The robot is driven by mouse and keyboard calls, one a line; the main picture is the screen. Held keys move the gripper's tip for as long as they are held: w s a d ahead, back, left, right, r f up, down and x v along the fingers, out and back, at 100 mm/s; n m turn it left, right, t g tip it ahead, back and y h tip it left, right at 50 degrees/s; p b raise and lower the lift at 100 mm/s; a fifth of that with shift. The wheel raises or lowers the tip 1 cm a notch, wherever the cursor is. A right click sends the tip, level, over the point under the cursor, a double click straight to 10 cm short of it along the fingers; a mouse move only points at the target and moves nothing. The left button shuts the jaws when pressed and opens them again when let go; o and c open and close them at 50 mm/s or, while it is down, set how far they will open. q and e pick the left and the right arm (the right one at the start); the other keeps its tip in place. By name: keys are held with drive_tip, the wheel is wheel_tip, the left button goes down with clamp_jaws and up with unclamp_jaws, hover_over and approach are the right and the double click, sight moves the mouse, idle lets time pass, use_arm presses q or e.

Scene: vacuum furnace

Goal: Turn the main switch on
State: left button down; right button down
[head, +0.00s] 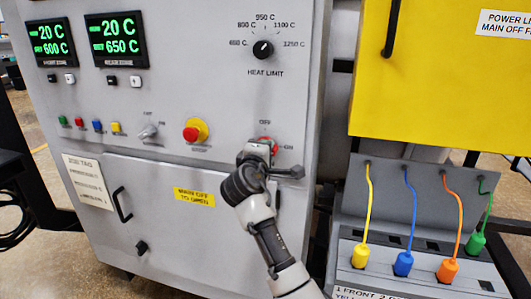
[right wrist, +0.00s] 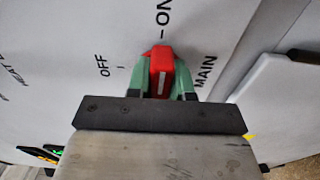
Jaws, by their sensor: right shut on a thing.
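The main switch (head: 267,141) has a red handle and sits low on the right of the grey cabinet front, with OFF above it and ON to its right in the head view. My right gripper (head: 258,152) is at the switch and hides much of it. In the right wrist view, its two green fingers (right wrist: 161,80) are shut on the sides of the red handle (right wrist: 160,68). The handle's white line lies roughly in line with the ON mark (right wrist: 163,14); OFF (right wrist: 103,65) is off to the left. My left gripper is not in view.
A red stop button (head: 193,132) on a yellow base and a selector knob (head: 149,131) are left of the switch. A yellow panel (head: 440,80) and a grey box (head: 420,240) with coloured plugs stand at right. A black door handle (head: 121,205) sticks out lower left.

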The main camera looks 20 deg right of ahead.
drive_tip(key=shift+f, duration=0.1)
drive_tip(key=c, duration=1)
unclamp_jaws()
drive_tip(key=b+v, duration=0.1)
drive_tip(key=v, duration=1)
drive_tip(key=shift+b, duration=0.35)
drive_tip(key=shift+w, duration=0.1)
